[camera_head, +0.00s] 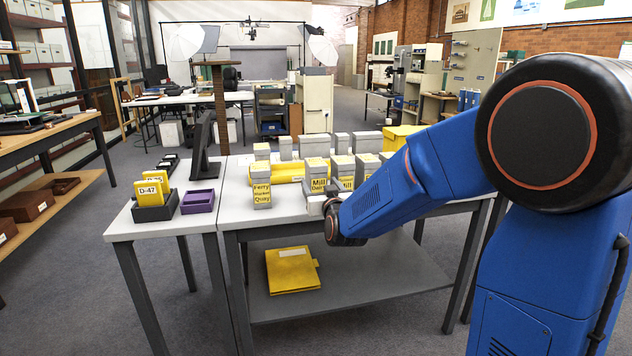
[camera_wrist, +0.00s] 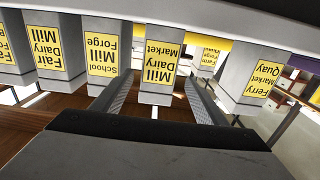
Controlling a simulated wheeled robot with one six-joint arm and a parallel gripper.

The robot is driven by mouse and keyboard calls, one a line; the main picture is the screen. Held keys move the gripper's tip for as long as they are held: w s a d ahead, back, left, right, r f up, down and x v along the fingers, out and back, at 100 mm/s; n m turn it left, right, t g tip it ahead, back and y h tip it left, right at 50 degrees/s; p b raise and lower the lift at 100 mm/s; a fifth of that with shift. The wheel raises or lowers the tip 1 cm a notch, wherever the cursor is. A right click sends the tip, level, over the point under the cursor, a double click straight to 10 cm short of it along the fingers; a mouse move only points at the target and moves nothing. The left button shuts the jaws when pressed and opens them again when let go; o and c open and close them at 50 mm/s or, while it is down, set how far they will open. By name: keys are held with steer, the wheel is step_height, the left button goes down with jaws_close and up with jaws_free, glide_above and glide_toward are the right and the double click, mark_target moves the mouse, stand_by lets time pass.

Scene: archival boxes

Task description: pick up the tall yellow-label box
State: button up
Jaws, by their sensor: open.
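Grey boxes with yellow labels stand in a row on the white table. The Mill Dairy Market box (camera_head: 316,181) is in the front row and looks among the tallest. In the wrist view, where labels appear upside down, this box (camera_wrist: 159,70) stands upright between the two fingers of my gripper (camera_wrist: 157,88). The fingers are apart, with visible space on both sides of it. In the head view my gripper (camera_head: 328,204) is low in front of the row, partly hidden by my arm. The Ferry Market Quay box (camera_head: 261,190) stands apart to the left.
A School Mill Forge box (camera_wrist: 103,55) stands close beside the Mill Dairy Market box. A long yellow box (camera_head: 284,172) lies behind. A black tray (camera_head: 155,206) and purple tray (camera_head: 197,202) are on the left table. A yellow folder (camera_head: 291,272) lies on the lower shelf.

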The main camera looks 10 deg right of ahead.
steer(key=shift+w+d, duration=0.15)
steer(key=shift+w, duration=3.6)
steer(key=c, duration=1.4)
